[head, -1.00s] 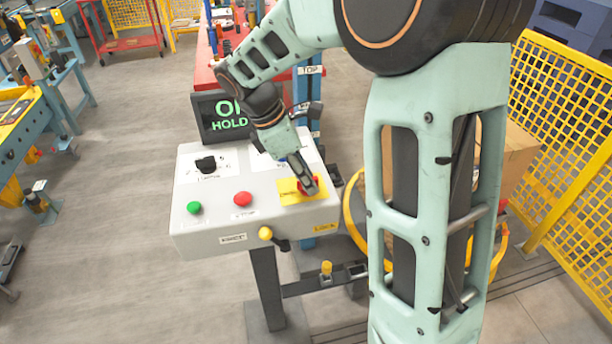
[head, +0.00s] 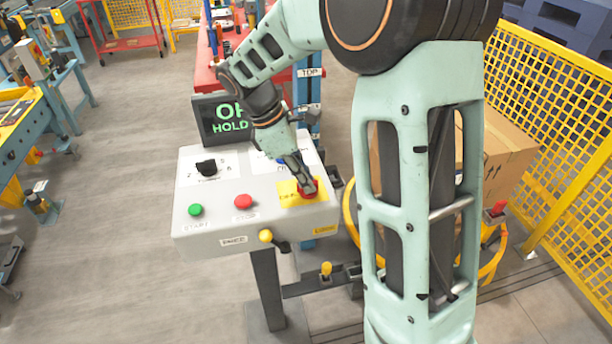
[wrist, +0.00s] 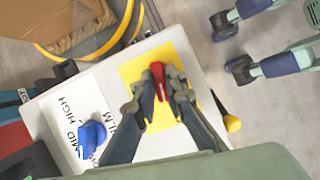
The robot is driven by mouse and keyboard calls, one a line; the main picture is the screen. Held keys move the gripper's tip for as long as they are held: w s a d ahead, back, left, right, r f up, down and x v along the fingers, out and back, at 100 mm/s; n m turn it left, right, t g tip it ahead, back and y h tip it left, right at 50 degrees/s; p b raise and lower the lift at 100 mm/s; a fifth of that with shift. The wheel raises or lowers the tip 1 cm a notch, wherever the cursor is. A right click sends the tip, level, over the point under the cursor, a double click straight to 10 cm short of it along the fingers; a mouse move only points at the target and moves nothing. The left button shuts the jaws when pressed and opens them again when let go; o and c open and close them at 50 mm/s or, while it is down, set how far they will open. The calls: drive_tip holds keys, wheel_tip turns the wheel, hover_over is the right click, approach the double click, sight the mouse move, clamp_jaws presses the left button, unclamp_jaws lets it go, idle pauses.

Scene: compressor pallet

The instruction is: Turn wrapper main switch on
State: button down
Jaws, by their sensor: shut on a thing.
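The control box (head: 215,228) is a pale grey panel on a dark post. At its right end a yellow plate (head: 287,197) carries the red main switch (head: 312,194). My gripper (head: 305,187) reaches down onto the switch. In the wrist view the red handle (wrist: 158,78) stands between my two fingertips (wrist: 160,92), over the yellow plate (wrist: 132,72), and the fingers are shut on it. The fingers hide part of the switch in the head view. The dark display (head: 225,117) behind the box shows green text reading "HOLD", with the line above partly covered.
The box also has a black knob (head: 207,167), a green button (head: 195,210), a red button (head: 243,201) and a yellow-tipped lever (head: 266,236). A blue knob (wrist: 92,134) is beside the yellow plate. Yellow mesh fencing (head: 555,130) and a carton (head: 500,155) are at right.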

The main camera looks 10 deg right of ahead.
drive_tip(key=m+p, duration=0.1)
drive_tip(key=m, duration=0.1)
drive_tip(key=m+g+p, duration=0.1)
drive_tip(key=shift+w+r+m+y, duration=0.15)
drive_tip(key=shift+m+y, duration=0.15)
drive_tip(key=shift+m, duration=0.1)
drive_tip(key=m+p, duration=0.1)
drive_tip(key=m, duration=0.1)
drive_tip(key=m+g+y+p, duration=0.1)
drive_tip(key=m, duration=0.1)
drive_tip(key=shift+w+d+m+g, duration=0.1)
drive_tip(key=shift+m+g, duration=0.2)
drive_tip(key=m+y, duration=0.1)
drive_tip(key=m, duration=0.1)
drive_tip(key=m+p, duration=0.1)
drive_tip(key=m, duration=0.1)
drive_tip(key=shift+d+g+y, duration=0.1)
drive_tip(key=shift+g+y, duration=0.3)
drive_tip(key=shift+d+m+y+p, duration=0.1)
drive_tip(key=shift+m+y+p, duration=0.45)
drive_tip(key=shift+m, duration=1.15)
drive_tip(key=c, duration=2)
unclamp_jaws()
drive_tip(key=shift+w, duration=0.1)
